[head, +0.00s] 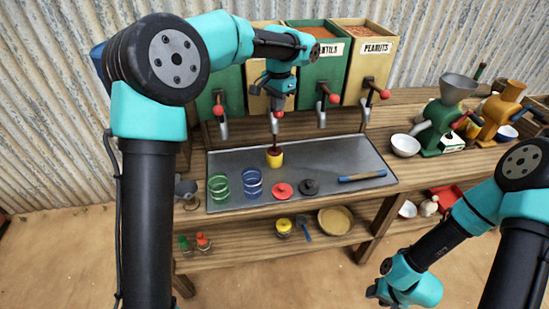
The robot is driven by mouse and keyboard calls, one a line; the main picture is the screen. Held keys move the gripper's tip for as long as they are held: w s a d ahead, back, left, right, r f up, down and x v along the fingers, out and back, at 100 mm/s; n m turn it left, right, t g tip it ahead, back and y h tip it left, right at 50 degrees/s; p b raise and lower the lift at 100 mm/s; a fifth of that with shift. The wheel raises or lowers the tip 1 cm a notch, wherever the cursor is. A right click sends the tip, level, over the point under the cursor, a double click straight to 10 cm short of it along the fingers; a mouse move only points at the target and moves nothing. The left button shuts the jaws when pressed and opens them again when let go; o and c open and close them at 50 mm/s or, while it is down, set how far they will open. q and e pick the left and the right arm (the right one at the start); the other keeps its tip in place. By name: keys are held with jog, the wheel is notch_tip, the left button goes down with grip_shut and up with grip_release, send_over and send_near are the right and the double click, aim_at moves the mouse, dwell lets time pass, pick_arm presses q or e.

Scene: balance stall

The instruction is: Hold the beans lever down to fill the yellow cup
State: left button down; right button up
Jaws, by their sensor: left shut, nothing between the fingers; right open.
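The yellow cup (275,160) stands on the grey metal tray under the second spout from the left. Dark red matter, seemingly beans, shows at its mouth and just above it; the fill level is too small to tell. The lever with a red knob (279,115) is over that spout; the bin's label is hidden by my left arm. My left gripper (283,103) is shut and empty, pointing down right above the knob; I cannot tell whether it touches. My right gripper (380,292) is open, low at the front right, away from the stall.
The tray (330,155) also holds green and blue cups (252,183), red and black lids (283,191) and a blue-handled tool (362,176). Other bins have red-knobbed levers, including peanuts (384,94). A white bowl (405,146) and grinders (440,120) stand right.

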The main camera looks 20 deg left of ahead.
pick_arm(q)
notch_tip(320, 180, up, 6)
jog(key=shift+f, duration=0.15)
dwell(0.7)
